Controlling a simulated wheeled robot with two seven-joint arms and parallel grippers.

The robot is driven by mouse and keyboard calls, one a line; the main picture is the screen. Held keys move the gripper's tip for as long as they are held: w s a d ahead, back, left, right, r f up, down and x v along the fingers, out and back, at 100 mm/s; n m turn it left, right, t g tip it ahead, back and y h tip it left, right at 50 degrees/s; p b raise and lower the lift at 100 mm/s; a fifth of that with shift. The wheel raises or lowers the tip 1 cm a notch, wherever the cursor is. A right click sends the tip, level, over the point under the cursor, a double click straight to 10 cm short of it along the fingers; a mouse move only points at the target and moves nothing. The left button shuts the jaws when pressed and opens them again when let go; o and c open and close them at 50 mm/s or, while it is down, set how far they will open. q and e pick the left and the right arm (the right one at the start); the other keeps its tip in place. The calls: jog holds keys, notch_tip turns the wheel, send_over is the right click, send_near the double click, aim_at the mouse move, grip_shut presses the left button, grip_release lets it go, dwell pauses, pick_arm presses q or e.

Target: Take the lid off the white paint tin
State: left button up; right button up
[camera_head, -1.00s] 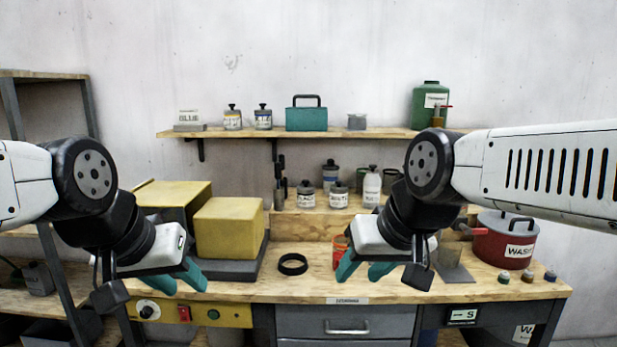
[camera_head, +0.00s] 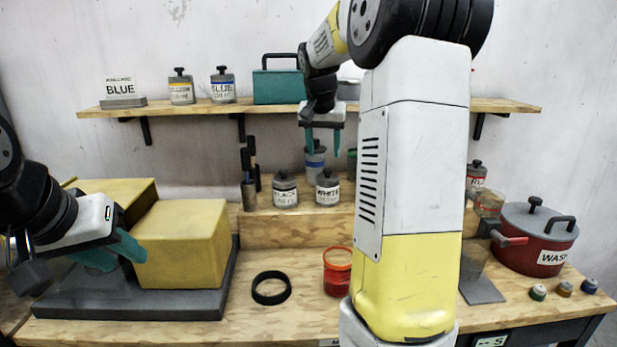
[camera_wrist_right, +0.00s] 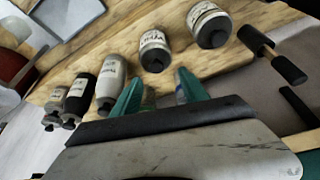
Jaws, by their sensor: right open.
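The white paint tin (camera_head: 327,188), labelled WHITE, stands upright on the raised ledge at the back of the bench. Its dark knobbed lid (camera_head: 327,174) is on it. In the right wrist view the tin is probably the one (camera_wrist_right: 155,40) just beyond the fingers. My right gripper (camera_head: 323,150) is open and empty, fingers pointing down, above the tin and in front of the upper shelf. Its fingers also show in the wrist view (camera_wrist_right: 160,90). My left gripper (camera_head: 120,255) is open and empty beside the yellow block, far from the tin.
Brushes (camera_head: 250,180) stand further left. A red open container (camera_head: 338,275), a black ring (camera_head: 271,288) and a red pot (camera_head: 533,240) are on the bench. My right arm hides the centre right.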

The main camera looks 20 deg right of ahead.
aim_at(328, 170)
jog(key=x, duration=0.7)
jog(key=shift+s+d, duration=0.2)
jog(key=shift+d, duration=0.2)
grip_shut()
